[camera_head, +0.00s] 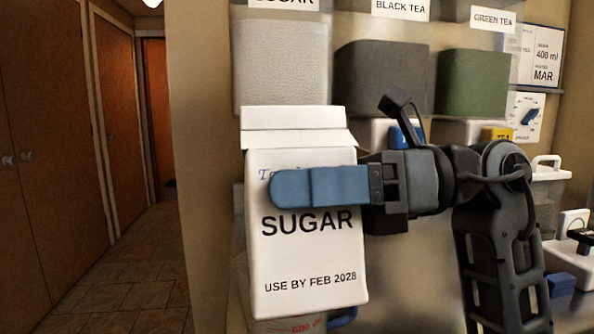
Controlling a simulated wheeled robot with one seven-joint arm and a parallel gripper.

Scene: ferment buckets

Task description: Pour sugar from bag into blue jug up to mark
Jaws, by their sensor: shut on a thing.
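The white sugar bag (306,258) stands upright and nearly straight in front of me in the head view. It reads "SUGAR" and "USE BY FEB 2028", and its top flap looks folded over. My gripper (290,188) is shut on the bag from the right. One blue finger lies across its front; the other finger is hidden behind it. Below and behind the bag, part of a clear vessel with red print (300,325) shows, with a blue handle (343,317) beside it. It may be the blue jug; the bag hides most of it, including its mark and contents.
A clear container with a white handle (548,165) and a scale-like white device (570,258) are at right. A hallway (130,260) opens at left.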

